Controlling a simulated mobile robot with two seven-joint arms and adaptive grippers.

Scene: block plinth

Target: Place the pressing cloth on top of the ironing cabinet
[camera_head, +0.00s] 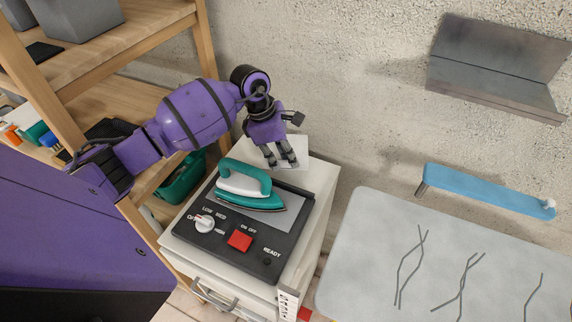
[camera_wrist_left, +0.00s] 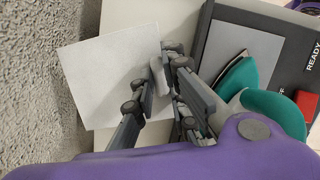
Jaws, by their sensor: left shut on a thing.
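The pressing cloth (camera_head: 299,149) is a white square at the back end of the ironing cabinet (camera_head: 324,185), beyond the black iron panel. It also shows in the left wrist view (camera_wrist_left: 105,75), spread out flat, with a small raised fold between the fingers. My left gripper (camera_head: 282,162) is shut on the cloth, pointing down over the cabinet's back part; its fingers also show in the left wrist view (camera_wrist_left: 160,85). The cloth lies on or just above the cabinet top (camera_wrist_left: 140,14); I cannot tell which. My right gripper is not in view.
A teal and white iron (camera_head: 247,187) rests on the black control panel (camera_head: 262,258), close beside my left gripper. A wooden shelf (camera_head: 150,45) stands at left. A grey table (camera_head: 385,235) and blue sleeve board (camera_head: 485,190) are at right. The wall is behind.

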